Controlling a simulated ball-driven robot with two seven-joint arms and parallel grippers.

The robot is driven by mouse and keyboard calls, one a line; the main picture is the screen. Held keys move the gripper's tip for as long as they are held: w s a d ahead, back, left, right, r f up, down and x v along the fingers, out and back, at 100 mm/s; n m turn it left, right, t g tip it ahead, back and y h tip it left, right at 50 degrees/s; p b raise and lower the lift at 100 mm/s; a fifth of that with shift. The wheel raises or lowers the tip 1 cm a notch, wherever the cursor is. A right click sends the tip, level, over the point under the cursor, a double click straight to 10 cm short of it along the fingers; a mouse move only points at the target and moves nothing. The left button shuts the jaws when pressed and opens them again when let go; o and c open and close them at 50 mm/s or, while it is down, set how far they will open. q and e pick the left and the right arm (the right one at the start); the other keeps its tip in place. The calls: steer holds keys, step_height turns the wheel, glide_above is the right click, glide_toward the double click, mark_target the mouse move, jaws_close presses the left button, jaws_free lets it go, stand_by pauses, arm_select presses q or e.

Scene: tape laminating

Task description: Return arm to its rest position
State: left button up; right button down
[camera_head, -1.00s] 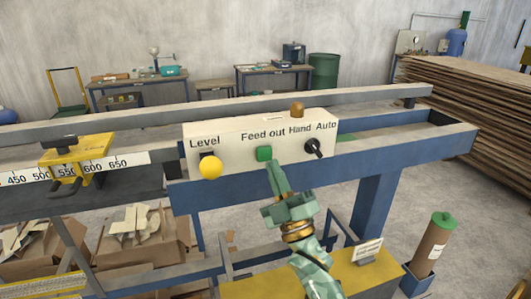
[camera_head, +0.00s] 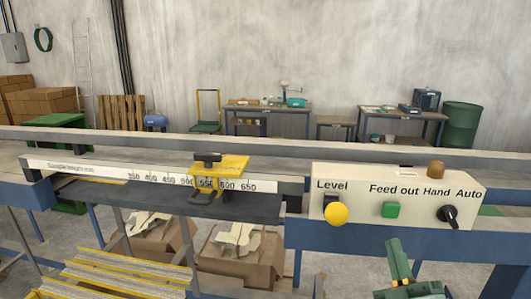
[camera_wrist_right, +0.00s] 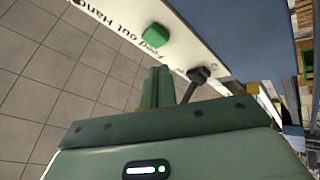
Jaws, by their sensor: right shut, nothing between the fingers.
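My right gripper (camera_head: 401,262) is green and stands upright at the lower right of the head view, below the control panel (camera_head: 345,180). Its fingers are together and empty, apart from the panel. The right wrist view shows the shut fingers (camera_wrist_right: 157,88) with the panel's green Feed out button (camera_wrist_right: 156,36) and black Hand/Auto knob (camera_wrist_right: 198,76) beyond them. In the head view the green button (camera_head: 390,209) is just above the fingertips, and the black knob (camera_head: 448,214) is to the right. My left gripper is not in view.
A yellow Level knob (camera_head: 336,214) is on the panel's left. A yellow clamp slide (camera_head: 222,172) sits on the ruler bar (camera_head: 110,172). A blue machine beam (camera_head: 470,246) runs below the panel. Open boxes (camera_head: 240,258) of scraps stand below the ruler.

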step_height(320, 180, down, 8)
steer(key=s+m+g, duration=0.1)
steer(key=g, duration=0.5)
steer(key=s+d+f+m+g+h, duration=0.1)
steer(key=s+f+m+g+h, duration=0.1)
steer(key=s+f+g, duration=0.55)
steer(key=s+d+f+m+g+h, duration=0.15)
steer(key=s+f+g, duration=0.3)
steer(key=s, duration=0.55)
steer(key=s+a+f+g+y+b, duration=0.1)
steer(key=s+a+f, duration=0.2)
steer(key=f, duration=1.2)
steer(key=s+a+f+g+y, duration=0.2)
steer(key=f, duration=1.3)
steer(key=s+f+m+g, duration=0.1)
steer(key=s+f+m, duration=0.1)
steer(key=s+f, duration=0.5)
steer(key=s+f+m+g+b, duration=0.1)
steer(key=s+f, duration=0.7)
steer(key=s, duration=0.4)
steer(key=shift+s+m+g+y, duration=0.15)
steer(key=shift+m+g+y, duration=0.2)
steer(key=shift+y, duration=0.1)
